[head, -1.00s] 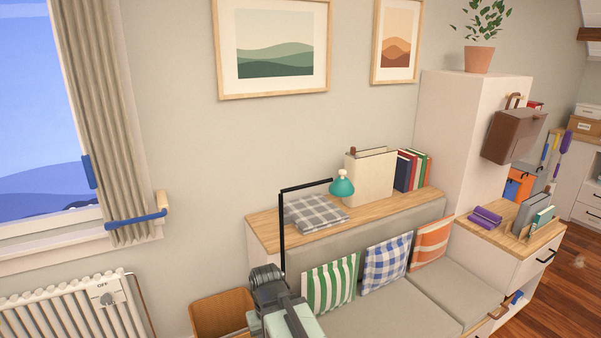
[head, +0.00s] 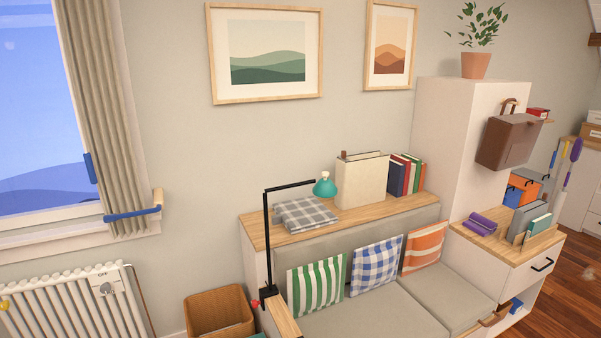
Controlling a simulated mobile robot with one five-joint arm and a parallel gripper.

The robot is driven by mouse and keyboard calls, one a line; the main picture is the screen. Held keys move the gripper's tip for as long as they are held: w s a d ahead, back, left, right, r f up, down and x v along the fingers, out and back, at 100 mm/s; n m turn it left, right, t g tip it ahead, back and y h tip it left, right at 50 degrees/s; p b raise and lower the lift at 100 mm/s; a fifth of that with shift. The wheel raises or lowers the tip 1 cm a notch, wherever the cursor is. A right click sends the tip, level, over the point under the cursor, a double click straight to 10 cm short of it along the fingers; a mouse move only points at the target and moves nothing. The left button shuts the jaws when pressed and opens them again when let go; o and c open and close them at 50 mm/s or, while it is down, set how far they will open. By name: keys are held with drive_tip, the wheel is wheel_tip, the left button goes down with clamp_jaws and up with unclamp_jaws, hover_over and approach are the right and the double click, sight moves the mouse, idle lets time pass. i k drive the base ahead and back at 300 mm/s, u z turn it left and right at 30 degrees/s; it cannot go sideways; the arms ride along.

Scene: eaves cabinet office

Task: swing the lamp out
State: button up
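The lamp has a black upright post (head: 267,240), a black horizontal arm (head: 290,186) and a teal shade (head: 325,187). Its black clamp (head: 268,292) with a red knob (head: 254,303) sits on the wooden armrest (head: 283,322) at the left end of the bench. The arm points right, and the shade hangs over the wooden shelf behind the backrest, near the folded plaid blanket (head: 305,214). My gripper is not in view.
A beige file box (head: 362,180) and several books (head: 407,174) stand right of the shade. Striped and checked cushions (head: 376,265) lean on the backrest. A wicker basket (head: 218,312) stands left of the armrest, and a radiator (head: 70,305) is further left.

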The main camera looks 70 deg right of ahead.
sight(325, 188)
drive_tip(key=z, duration=0.05)
drive_tip(key=k, duration=1.45)
drive_tip(key=z, duration=0.9)
drive_tip(key=i, duration=1)
drive_tip(key=u, duration=0.05)
